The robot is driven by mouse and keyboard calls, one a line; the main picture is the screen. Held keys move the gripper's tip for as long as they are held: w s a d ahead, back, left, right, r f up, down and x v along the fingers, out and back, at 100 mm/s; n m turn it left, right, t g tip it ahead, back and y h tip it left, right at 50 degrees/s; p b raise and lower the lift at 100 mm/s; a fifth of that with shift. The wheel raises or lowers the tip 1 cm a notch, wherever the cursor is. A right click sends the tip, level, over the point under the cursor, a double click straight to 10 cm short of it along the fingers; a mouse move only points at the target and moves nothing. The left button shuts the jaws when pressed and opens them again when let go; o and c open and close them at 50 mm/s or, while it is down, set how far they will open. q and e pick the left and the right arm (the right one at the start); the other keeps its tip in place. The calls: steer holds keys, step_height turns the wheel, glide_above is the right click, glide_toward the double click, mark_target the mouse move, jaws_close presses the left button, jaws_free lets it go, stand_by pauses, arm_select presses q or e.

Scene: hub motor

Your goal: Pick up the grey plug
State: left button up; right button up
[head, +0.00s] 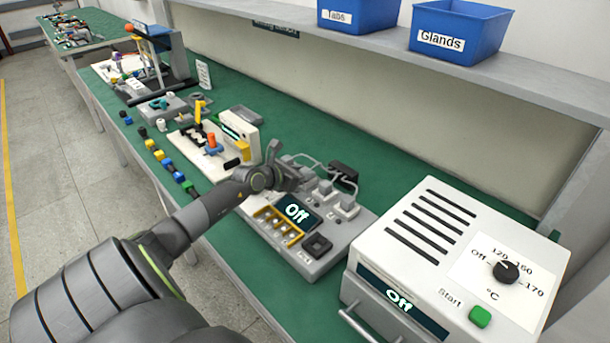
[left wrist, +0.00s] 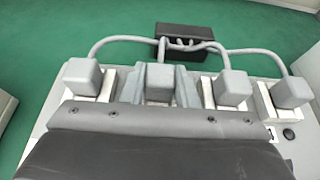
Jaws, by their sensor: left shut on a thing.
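Several grey plugs stand in a row on the back of a grey test unit (head: 331,235), each with a grey cable. In the left wrist view, the grey plug (left wrist: 158,83) second from the left sits between the two fingers of my left gripper (left wrist: 162,88). The fingers are shut on its sides. It still appears in line with the other plugs, at its slot. In the head view, my left gripper (head: 288,172) is at the left end of the row and hides the held plug. My right gripper is in neither view.
The cables run to a black block (left wrist: 190,47), close behind the plugs. A white oven (head: 455,250) reading "Off" stands to the right. A white unit with an orange knob (head: 212,141) is to the left. Blue bins (head: 460,27) sit on the shelf above.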

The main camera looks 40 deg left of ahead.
mark_target(302, 171)
arm_select(q)
step_height(302, 171, up, 10)
steer(key=shift+p, duration=0.35)
steer(key=shift+c, duration=0.2)
stand_by(0.4)
